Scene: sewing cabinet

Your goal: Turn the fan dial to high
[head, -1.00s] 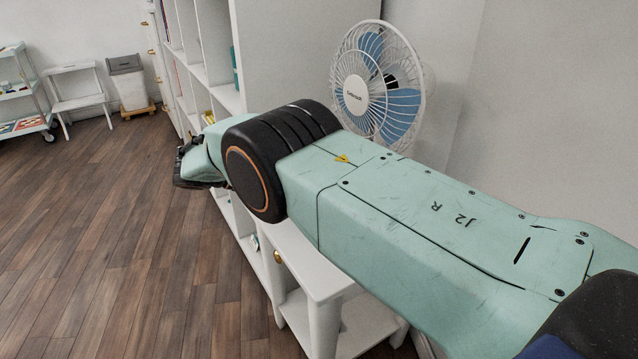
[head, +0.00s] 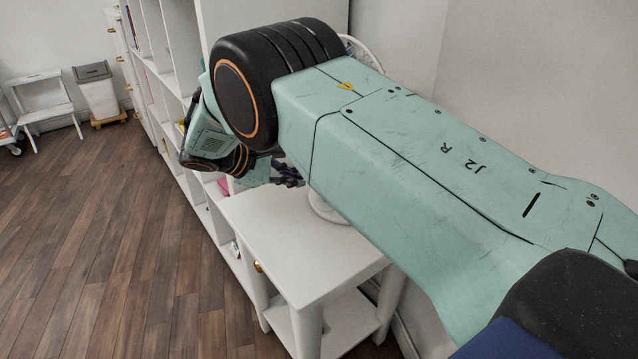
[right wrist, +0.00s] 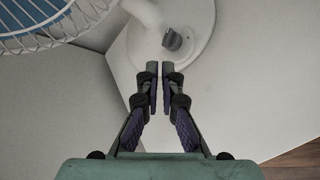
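The fan is mostly hidden behind my right arm in the head view; the rim of its guard (head: 362,52) and part of its white base (head: 325,209) show. In the right wrist view its guard (right wrist: 45,22) is at the upper left and its round base (right wrist: 199,28) at the top. The grey fan dial (right wrist: 172,39) is on the base, just beyond my right gripper (right wrist: 160,66). The fingers are almost together with only a thin gap and nothing between them. The tips appear apart from the dial. The right gripper (head: 292,176) also shows in the head view. My left gripper is out of view.
The fan stands on a small white table (head: 300,245) with a gold knob, in the corner by the wall. A white shelf unit (head: 180,50) is beside it on the left. A bin (head: 98,95) and a step stool (head: 45,105) stand far back. The wooden floor is open.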

